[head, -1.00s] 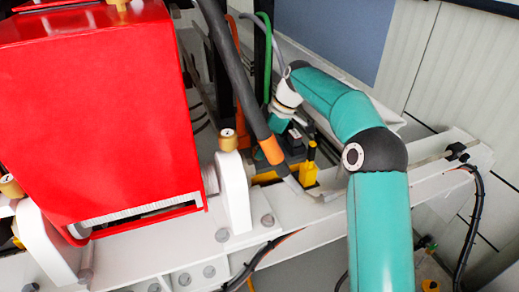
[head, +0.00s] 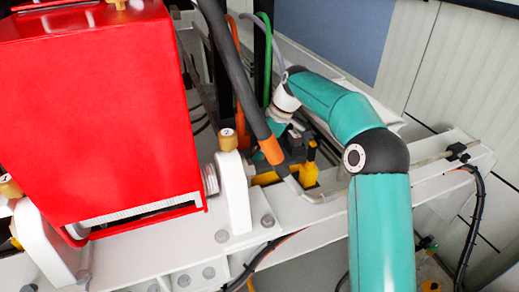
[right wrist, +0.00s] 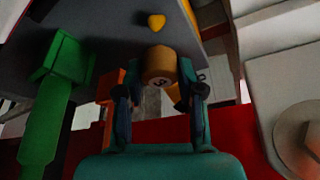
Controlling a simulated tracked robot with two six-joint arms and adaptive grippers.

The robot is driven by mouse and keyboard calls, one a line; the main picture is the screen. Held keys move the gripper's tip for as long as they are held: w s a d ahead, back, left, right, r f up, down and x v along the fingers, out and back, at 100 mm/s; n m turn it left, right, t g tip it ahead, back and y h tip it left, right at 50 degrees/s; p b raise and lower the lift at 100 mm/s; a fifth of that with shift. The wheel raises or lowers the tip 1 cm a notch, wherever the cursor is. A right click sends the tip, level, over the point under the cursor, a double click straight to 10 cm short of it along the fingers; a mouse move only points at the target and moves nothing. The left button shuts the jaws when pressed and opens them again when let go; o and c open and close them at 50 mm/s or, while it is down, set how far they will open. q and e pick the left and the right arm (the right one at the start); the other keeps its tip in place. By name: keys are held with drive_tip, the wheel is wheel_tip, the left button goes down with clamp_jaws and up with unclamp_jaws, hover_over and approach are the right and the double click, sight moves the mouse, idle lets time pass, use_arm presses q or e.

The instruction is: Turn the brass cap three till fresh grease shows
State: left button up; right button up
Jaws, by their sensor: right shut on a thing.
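My right gripper (right wrist: 160,98) is shut on a brass cap (right wrist: 160,65) in the right wrist view, with a finger on each side. A dark mark, possibly a 3, is on the cap's end face. A small bright yellow blob (right wrist: 156,22) shows on the dark grey surface just beyond the cap; I cannot tell whether it is grease. In the head view my right wrist (head: 287,98) reaches down behind a dark hose, and the held cap cannot be made out. Another brass cap (head: 228,140) stands on a white bearing block. My left gripper is in neither view.
A large red housing (head: 95,120) fills the left of the head view. The dark hose (head: 238,75) with an orange end crosses close to my right wrist. A green part (right wrist: 58,90) lies left of the gripper in the wrist view. A white beam (head: 330,208) runs along the front.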

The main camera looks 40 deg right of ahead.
drive_tip(key=shift+m, duration=0.5)
drive_tip(key=o, duration=1.1)
drive_tip(key=shift+o, duration=0.2)
drive_tip(key=shift+r, duration=0.1)
drive_tip(key=v, duration=1.1)
drive_tip(key=shift+s+r, duration=0.25)
drive_tip(key=shift+r, duration=0.05)
drive_tip(key=shift+d, duration=0.1)
